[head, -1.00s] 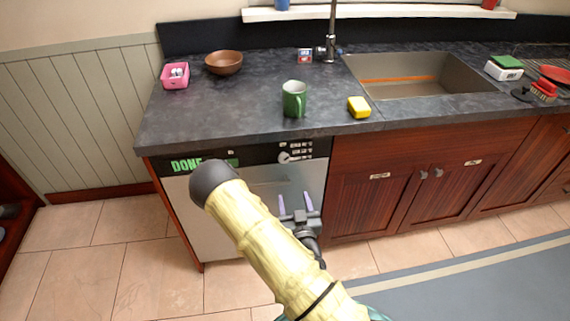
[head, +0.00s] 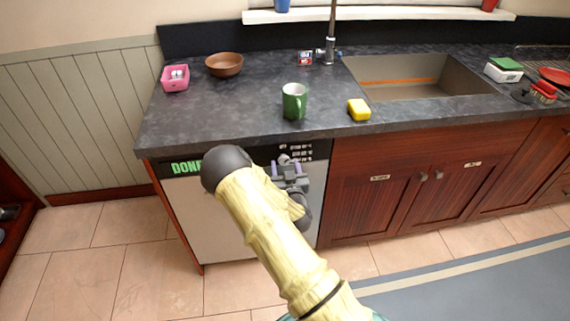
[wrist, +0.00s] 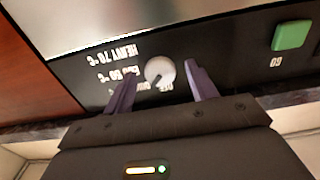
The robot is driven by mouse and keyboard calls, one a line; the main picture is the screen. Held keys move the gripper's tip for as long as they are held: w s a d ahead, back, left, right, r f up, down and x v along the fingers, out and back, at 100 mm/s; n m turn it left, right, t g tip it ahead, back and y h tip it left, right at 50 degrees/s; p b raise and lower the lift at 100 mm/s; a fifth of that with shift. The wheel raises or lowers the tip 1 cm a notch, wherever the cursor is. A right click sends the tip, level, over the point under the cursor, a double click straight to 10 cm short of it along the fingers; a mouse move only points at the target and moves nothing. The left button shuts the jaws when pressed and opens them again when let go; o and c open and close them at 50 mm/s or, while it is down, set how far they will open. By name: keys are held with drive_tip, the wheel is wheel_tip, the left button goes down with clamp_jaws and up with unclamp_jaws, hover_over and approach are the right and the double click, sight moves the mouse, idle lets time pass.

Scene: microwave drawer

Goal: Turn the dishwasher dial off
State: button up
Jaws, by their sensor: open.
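The dishwasher (head: 192,215) has a pale front under the counter, with a black control strip on top. Its round light-grey dial (wrist: 160,70) shows in the wrist view between my two purple fingers, and its top just shows in the head view (head: 284,159). My gripper (head: 286,166) is open in front of the dial, one finger on each side. I cannot tell whether the fingers touch it. A dark mark on the dial points to the lower left in the wrist view. Upside-down labels read HEAVY 70 and 60 °C; lower ones are partly hidden by a finger.
A green GO button (wrist: 291,34) sits right of the dial in the wrist view. A green DONE display (head: 186,168) is at the strip's left. The counter edge overhangs above, bearing a green mug (head: 294,102) and a yellow sponge (head: 359,109). Wooden cabinets (head: 385,205) stand at right.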

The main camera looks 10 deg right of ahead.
drive_tip(key=shift+w, duration=0.65)
drive_tip(key=c, duration=1)
drive_tip(key=shift+n, duration=0.6)
drive_tip(key=n+b, duration=0.1)
drive_tip(key=n, duration=0.2)
drive_tip(key=shift+n, duration=0.3)
drive_tip(key=shift+n+b, duration=0.65)
drive_tip(key=shift+n, duration=1.55)
